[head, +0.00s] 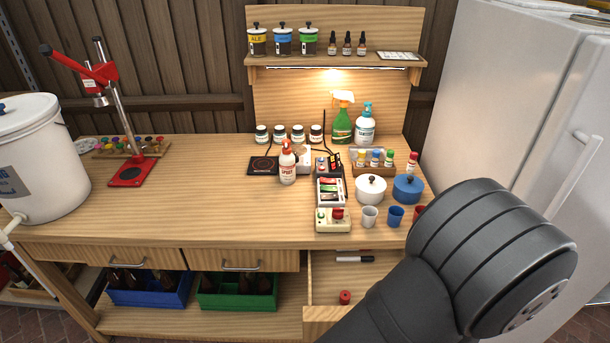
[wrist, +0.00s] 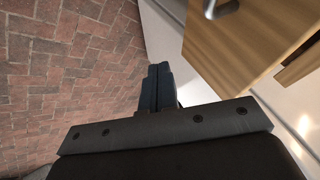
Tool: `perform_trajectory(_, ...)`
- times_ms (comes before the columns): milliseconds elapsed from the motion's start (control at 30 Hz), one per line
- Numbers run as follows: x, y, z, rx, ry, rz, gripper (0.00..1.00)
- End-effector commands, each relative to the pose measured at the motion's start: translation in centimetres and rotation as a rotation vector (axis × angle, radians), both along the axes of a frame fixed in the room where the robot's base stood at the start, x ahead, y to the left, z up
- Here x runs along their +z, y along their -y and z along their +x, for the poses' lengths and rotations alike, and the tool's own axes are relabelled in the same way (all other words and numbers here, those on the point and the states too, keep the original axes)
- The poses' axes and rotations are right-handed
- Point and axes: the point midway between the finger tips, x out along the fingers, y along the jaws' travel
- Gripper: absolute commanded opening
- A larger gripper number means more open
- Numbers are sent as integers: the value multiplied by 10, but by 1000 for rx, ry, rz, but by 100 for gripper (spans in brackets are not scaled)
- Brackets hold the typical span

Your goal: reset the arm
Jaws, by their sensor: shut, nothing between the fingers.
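My gripper (wrist: 158,70) shows in the wrist view with its two dark fingers pressed together and nothing between them. It hangs over or near the red brick floor (wrist: 60,80), apart from any object. In the head view a dark link of my arm fills the lower right, and the gripper itself is not visible there.
The wooden workbench (head: 200,215) has a drawer (head: 335,312) standing open at its right, with a marker and a small red item inside. A white fridge (head: 510,90) stands at the right. Cups and lidded pots (head: 370,189) sit near my arm.

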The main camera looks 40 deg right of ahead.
Motion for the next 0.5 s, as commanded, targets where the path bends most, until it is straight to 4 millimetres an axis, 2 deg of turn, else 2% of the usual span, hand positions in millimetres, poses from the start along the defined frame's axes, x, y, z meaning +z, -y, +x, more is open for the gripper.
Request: perform_trajectory(500,0,-51,-51,-4,1,0,0)
